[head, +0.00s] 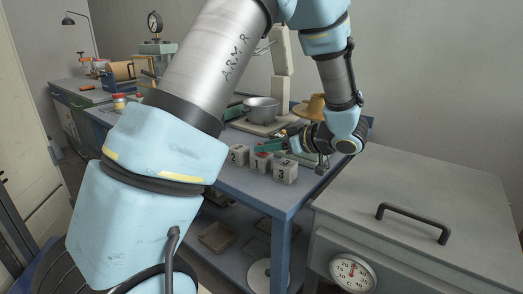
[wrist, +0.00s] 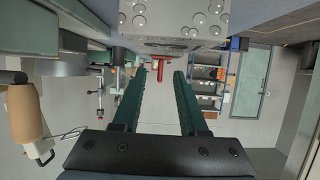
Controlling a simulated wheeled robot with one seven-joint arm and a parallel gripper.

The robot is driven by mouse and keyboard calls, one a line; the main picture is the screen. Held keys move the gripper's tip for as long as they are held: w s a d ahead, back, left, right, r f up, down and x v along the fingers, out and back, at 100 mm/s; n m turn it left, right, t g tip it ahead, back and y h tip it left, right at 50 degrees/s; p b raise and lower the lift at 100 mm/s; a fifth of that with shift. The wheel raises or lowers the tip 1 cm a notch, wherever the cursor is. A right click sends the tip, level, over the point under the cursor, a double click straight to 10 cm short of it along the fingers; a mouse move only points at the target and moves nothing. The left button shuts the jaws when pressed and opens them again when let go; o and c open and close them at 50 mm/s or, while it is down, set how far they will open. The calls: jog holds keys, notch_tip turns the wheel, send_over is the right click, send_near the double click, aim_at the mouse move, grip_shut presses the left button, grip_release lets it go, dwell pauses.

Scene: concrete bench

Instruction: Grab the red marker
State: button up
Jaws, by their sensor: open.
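The red marker (wrist: 180,72) shows in the wrist view as a small red T-shaped piece against the pale face of a block (wrist: 175,20). It lies between and just beyond the tips of my gripper (wrist: 160,80). The two green fingers are apart, with nothing held between them. In the head view my gripper (head: 272,147) is low over the numbered grey blocks on the blue bench. A small red spot (head: 262,153) shows on top of the block marked 1 (head: 259,164), partly hidden by my gripper. Contact between fingers and marker cannot be told.
Blocks marked 2 (head: 238,155) and 3 (head: 285,172) stand close on both sides. A grey cabinet with a black handle (head: 413,223) stands at the right.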

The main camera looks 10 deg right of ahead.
jog(key=x, duration=0.2)
jog(key=shift+w+a, duration=0.15)
jog(key=shift+w, duration=0.05)
jog(key=shift+c, duration=0.2)
grip_shut()
